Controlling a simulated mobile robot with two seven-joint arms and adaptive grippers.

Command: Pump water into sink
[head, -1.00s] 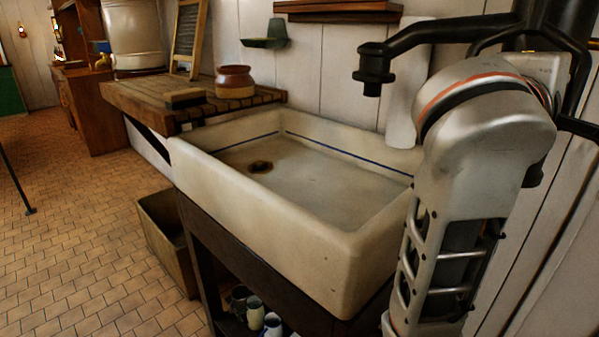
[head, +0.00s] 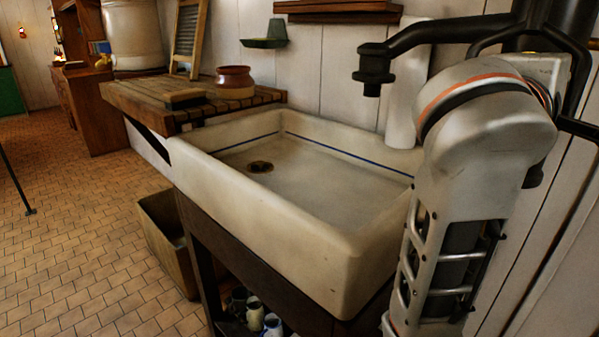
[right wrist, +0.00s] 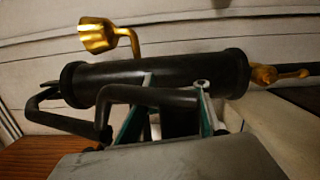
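The pale stone sink (head: 262,221) with a blue line inside stands in the middle of the head view. Its drain hole (head: 260,167) is visible. I see no stream from the black pump spout (head: 374,78) above its right end. The black pump barrel (right wrist: 160,80) lies across the right wrist view, with a black bent pump handle (right wrist: 115,96) in front. My right gripper (right wrist: 176,82) has its fingers apart at this handle; contact is unclear. My right arm hides the gripper in the head view. My left gripper is out of view.
A slatted wooden drainboard (head: 130,94) left of the sink bears a brown pot (head: 234,82) and a brush-like block (head: 185,98). A bin (head: 167,240) stands on the floor beside the sink stand. Jars (head: 255,315) sit below. The tiled floor at left is largely clear.

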